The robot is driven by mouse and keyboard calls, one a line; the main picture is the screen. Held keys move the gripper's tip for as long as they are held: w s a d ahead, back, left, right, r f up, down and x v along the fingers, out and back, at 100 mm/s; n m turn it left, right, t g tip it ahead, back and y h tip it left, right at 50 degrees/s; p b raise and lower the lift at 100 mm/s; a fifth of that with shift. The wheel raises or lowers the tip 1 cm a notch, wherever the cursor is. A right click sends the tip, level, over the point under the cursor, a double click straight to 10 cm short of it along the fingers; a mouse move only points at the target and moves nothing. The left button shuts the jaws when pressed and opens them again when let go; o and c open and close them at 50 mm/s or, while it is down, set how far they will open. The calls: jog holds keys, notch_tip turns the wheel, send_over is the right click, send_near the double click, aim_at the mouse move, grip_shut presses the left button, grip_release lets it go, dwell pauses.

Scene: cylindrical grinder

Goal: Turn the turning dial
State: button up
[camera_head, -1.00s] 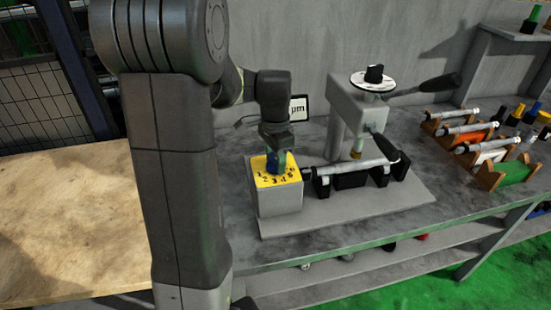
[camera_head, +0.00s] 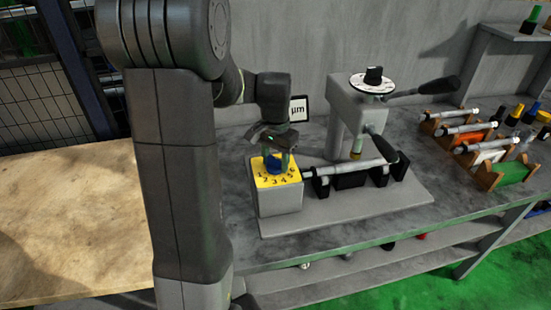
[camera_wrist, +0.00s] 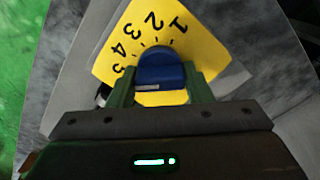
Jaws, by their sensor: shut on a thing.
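The turning dial is a blue knob (camera_head: 273,165) on a yellow plate with printed numbers (camera_head: 279,181), on top of a grey box at the left end of the fixture. My gripper (camera_head: 280,157) points down over it and is shut on the knob. In the wrist view the blue knob (camera_wrist: 160,68) sits between the two green fingers of my gripper (camera_wrist: 160,84), one on each side. The numbers 1 to 5 show there on the yellow plate (camera_wrist: 140,22). I cannot tell which number the knob points to.
A grey measuring stand (camera_head: 352,113) with a white top dial (camera_head: 372,85) and black handle stands just right. A shaft (camera_head: 350,168) lies on black supports beside the box. Wooden racks (camera_head: 497,172) fill the far right. A small "µm" display (camera_head: 299,109) stands behind my gripper.

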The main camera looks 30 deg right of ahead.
aim_at(275, 158)
dwell(0.4)
jog(key=o, duration=0.9)
jog(key=shift+o, duration=0.2)
jog(key=shift+r, duration=0.15)
notch_tip(275, 158, up, 14)
jog(key=shift+f, duration=0.2)
notch_tip(275, 158, down, 14)
jog(key=shift+r, duration=0.1)
dwell(0.5)
